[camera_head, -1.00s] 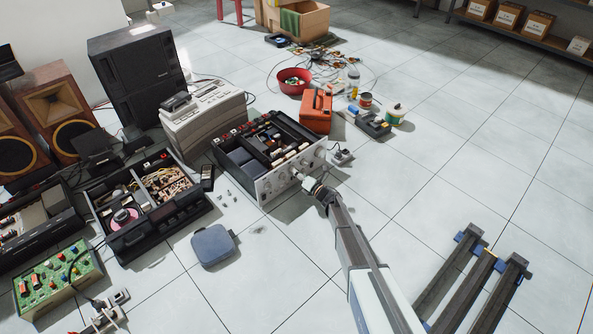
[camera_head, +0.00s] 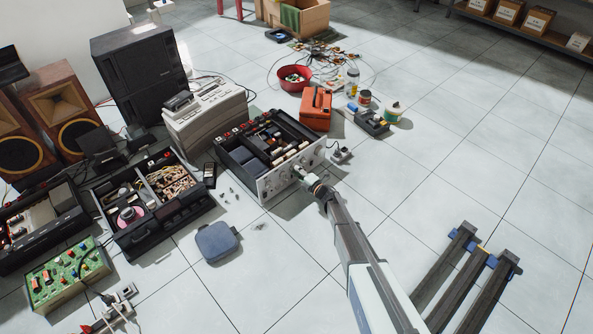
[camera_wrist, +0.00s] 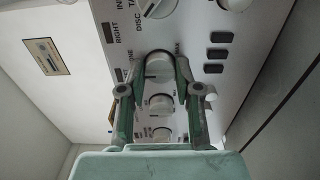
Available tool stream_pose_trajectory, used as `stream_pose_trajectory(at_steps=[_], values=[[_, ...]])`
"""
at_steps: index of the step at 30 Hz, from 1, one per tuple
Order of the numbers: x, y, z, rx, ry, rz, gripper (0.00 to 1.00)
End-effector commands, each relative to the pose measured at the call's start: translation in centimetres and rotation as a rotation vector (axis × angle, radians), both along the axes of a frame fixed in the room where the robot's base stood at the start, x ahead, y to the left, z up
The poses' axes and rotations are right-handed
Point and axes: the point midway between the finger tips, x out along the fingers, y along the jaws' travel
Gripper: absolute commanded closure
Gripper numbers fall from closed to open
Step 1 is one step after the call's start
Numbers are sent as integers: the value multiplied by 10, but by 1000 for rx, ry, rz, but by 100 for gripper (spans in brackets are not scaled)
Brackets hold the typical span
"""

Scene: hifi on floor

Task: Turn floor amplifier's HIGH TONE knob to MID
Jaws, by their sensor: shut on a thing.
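The amplifier (camera_head: 264,186) sits on the floor with its top open and its silver front panel facing me. My gripper (camera_head: 304,174) is at that panel. In the wrist view, the gripper (camera_wrist: 161,62) is shut on a round white knob (camera_wrist: 158,68), with a green-edged finger on each side. The knob's label is partly hidden by the fingers, so I cannot read its name or setting. More white knobs show on the panel, one between the lower finger links (camera_wrist: 161,104) and one above, beside the DISC print (camera_wrist: 158,6).
A grey flat case (camera_head: 217,242) lies on the floor in front. An open black unit (camera_head: 150,243) is at left. Floor at right is mostly clear.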

Motion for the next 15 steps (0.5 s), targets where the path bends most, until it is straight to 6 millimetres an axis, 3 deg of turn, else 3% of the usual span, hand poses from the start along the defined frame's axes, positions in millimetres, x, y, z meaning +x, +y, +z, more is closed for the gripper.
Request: stream_pose_trajectory(at_steps=[14, 15], values=[[2, 1, 0, 9, 8, -1, 100], [2, 1, 0, 9, 8, 0, 53]])
